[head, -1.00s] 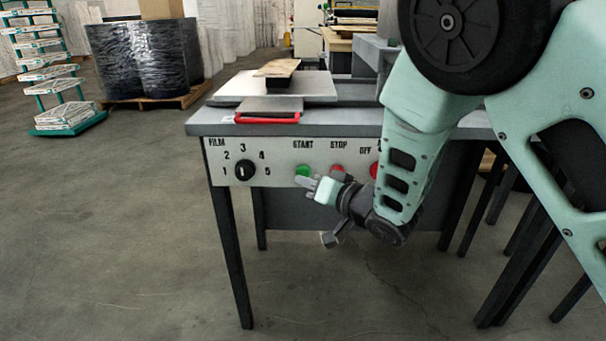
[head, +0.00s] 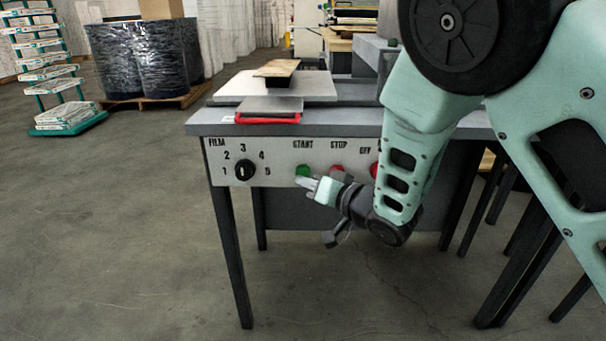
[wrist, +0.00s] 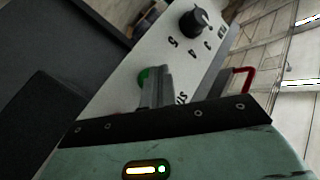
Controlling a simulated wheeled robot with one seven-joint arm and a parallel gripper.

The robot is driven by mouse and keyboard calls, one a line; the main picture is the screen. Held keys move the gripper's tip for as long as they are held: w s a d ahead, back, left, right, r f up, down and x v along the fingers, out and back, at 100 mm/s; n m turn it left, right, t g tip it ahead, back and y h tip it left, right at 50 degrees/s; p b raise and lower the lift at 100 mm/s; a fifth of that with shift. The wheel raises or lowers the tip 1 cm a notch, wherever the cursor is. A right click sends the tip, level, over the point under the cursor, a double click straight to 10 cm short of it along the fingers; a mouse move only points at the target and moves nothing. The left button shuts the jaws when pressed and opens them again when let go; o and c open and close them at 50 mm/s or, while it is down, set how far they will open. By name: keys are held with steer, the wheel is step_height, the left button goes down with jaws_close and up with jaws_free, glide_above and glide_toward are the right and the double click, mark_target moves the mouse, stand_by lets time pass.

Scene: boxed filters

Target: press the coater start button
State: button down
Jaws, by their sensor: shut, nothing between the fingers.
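The green start button (head: 303,171) sits on the light front panel (head: 275,176) under the label START. In the wrist view the green button (wrist: 145,77) is partly hidden behind the fingers. My gripper (head: 301,182) is shut and empty, its fingertips at the lower edge of the green button in the head view. In the wrist view the shut fingers (wrist: 154,72) overlap the button. I cannot tell whether they touch it. A red button (head: 337,170) under STOP is just right of it, above my gripper.
A black film dial (head: 243,170) is on the panel's left. Another red button (head: 374,169) under OFF is partly hidden by my arm. A red handle (head: 267,121) juts at the table's front edge. Floor in front is clear.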

steer(key=shift+w, duration=0.45)
steer(key=shift+w, duration=0.5)
stand_by(0.8)
stand_by(0.3)
steer(key=shift+s, duration=0.95)
steer(key=s, duration=0.5)
steer(key=shift+b, duration=0.35)
